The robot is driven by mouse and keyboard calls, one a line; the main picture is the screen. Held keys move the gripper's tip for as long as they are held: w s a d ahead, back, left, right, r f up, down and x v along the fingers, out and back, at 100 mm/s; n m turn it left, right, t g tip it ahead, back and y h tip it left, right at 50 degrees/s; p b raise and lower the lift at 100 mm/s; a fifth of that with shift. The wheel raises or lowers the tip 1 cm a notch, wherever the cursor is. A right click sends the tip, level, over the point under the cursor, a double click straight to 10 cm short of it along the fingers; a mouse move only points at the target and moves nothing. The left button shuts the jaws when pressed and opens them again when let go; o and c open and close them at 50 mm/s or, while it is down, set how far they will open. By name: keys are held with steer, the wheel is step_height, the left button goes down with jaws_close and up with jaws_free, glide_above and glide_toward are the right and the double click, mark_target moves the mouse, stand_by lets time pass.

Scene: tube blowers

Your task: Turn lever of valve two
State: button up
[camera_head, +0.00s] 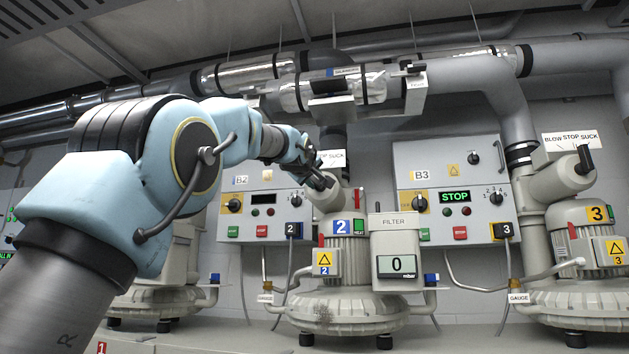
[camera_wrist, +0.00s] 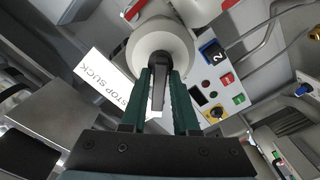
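Valve two is the pale grey fitting (camera_head: 328,196) on the blower marked 2, with a plate (camera_head: 333,158) reading SUCK beside it. In the wrist view, its round pale head (camera_wrist: 160,48) faces me and the dark lever (camera_wrist: 158,88) sticks out toward me. The plate reading STOP SUCK (camera_wrist: 105,82) lies to its left. My gripper (camera_head: 314,178) is at the valve. In the wrist view, its two green fingers (camera_wrist: 160,80) stand on either side of the lever, with narrow gaps. In the head view the lever is largely hidden by my gripper.
Control box B2 (camera_head: 264,207) is behind blower two; box B3 (camera_head: 448,195) shows STOP. A filter box (camera_head: 396,245) reading 0 stands right of blower two. Blower three (camera_head: 597,225) with its own valve is at the far right. Pipes (camera_head: 345,90) run overhead.

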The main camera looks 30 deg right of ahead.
jaws_close()
steer(key=shift+m, duration=0.4)
steer(key=m, duration=0.3)
steer(key=shift+s+d+m, duration=0.1)
steer(key=shift+m, duration=0.2)
steer(key=m, duration=0.4)
steer(key=shift+s+d+r, duration=0.1)
steer(key=shift+d, duration=0.05)
steer(key=shift+m, duration=0.3)
steer(key=shift+o, duration=2)
jaws_free()
steer(key=shift+s, duration=0.1)
